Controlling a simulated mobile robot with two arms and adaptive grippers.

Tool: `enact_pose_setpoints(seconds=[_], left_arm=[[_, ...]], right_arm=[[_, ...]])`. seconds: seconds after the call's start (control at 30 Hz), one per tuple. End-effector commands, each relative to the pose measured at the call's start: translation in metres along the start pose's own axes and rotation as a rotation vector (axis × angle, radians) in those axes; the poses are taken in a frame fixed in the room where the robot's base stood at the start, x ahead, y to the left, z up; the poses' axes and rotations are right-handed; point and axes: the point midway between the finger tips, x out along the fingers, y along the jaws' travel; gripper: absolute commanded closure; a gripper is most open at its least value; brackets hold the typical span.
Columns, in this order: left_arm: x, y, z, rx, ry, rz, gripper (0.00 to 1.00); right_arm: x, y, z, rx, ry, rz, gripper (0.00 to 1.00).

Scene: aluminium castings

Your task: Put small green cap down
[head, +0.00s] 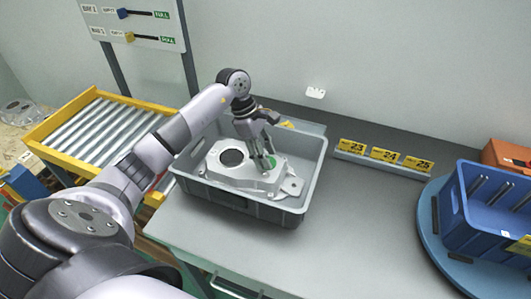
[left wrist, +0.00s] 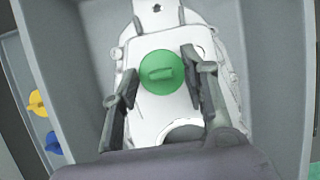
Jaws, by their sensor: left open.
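The small green cap (left wrist: 161,73) is a round green disc with a raised grip bar. In the left wrist view it lies on the pale aluminium casting (left wrist: 150,110), between the fingers of my left gripper (left wrist: 158,88). The casting sits in a grey tray (head: 310,180). A round dark opening in the casting is uncovered. My right gripper is not in view.
The tray stands on a grey table (head: 360,230) with free room to its right. A strip with yellow number cards (head: 384,155) stands at the back. A blue bin (head: 490,225) is on a blue round platform (head: 435,225) at right. A roller conveyor (head: 95,135) is at left.

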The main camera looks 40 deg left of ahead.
Motion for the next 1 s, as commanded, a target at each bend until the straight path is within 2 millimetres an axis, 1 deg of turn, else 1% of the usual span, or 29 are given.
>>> enact_pose_setpoints(seconds=[0.17,0.23,0.5,0.6,0.7,0.83,1.0], left_arm=[[-0.009,0.000,0.004,0.000,-0.001,0.000,0.59],[-0.017,0.002,0.001,0.000,0.001,0.006,0.59],[-0.078,0.002,0.001,0.001,0.001,0.007,0.59],[-0.097,0.001,0.001,0.000,0.001,0.006,0.59],[-0.112,0.001,0.002,-0.001,0.000,0.004,0.59],[-0.122,0.000,0.002,-0.001,0.000,0.000,0.59],[-0.126,0.000,0.002,0.000,0.000,0.000,0.59]], right_arm=[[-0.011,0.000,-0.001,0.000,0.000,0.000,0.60],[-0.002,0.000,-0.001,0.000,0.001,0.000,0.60],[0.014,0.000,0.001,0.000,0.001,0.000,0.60],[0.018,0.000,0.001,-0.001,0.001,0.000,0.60],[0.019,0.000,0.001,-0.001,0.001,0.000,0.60],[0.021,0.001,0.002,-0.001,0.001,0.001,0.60],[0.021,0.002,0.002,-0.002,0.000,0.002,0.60]])
